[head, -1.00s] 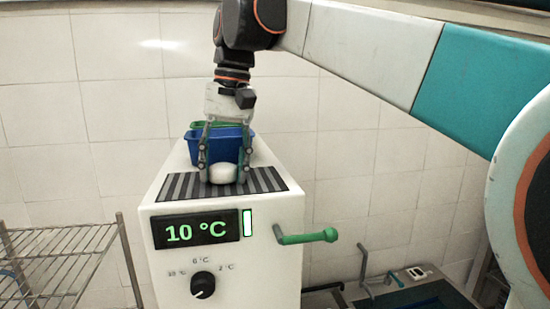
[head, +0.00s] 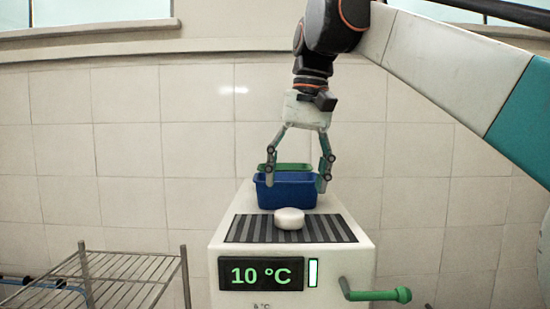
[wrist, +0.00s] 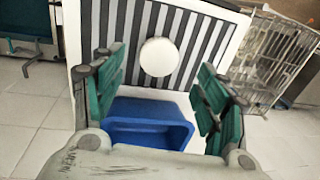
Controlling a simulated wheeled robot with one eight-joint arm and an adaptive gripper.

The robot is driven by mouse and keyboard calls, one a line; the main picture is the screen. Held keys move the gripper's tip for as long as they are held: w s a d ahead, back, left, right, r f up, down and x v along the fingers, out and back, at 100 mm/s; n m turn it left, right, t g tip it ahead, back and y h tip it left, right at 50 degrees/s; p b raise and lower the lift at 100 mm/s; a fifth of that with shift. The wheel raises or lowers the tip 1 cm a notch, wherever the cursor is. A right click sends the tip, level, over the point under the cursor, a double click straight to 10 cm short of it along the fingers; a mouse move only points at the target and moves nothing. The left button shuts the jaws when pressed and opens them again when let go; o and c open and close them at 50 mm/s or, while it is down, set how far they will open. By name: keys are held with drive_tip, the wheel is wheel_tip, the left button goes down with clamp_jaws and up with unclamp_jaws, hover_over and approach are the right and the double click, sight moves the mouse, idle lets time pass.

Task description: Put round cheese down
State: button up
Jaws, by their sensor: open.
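The round cheese (head: 289,218), a white disc, lies flat on the black-and-grey striped plate (head: 250,230) on top of the white machine. In the wrist view the cheese (wrist: 159,57) lies on the stripes, beyond the fingertips and apart from them. My gripper (head: 296,184) is open and empty, above and behind the cheese, with its fingers spread on either side of the blue basket. The green fingers (wrist: 157,85) also show wide apart in the wrist view.
The blue basket (head: 287,193) stands behind the striped plate, with a green basket rim (head: 286,168) behind it. A green-handled crank (head: 376,295) sticks out at the machine's right. A wire rack (head: 125,275) stands at the left. The display reads 10 °C.

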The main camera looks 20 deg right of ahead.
sight(300, 212)
drive_tip(key=shift+d+r, duration=0.2)
drive_tip(key=shift+r, duration=1.1)
drive_tip(key=shift+d+r, duration=0.2)
drive_tip(key=shift+r, duration=1.1)
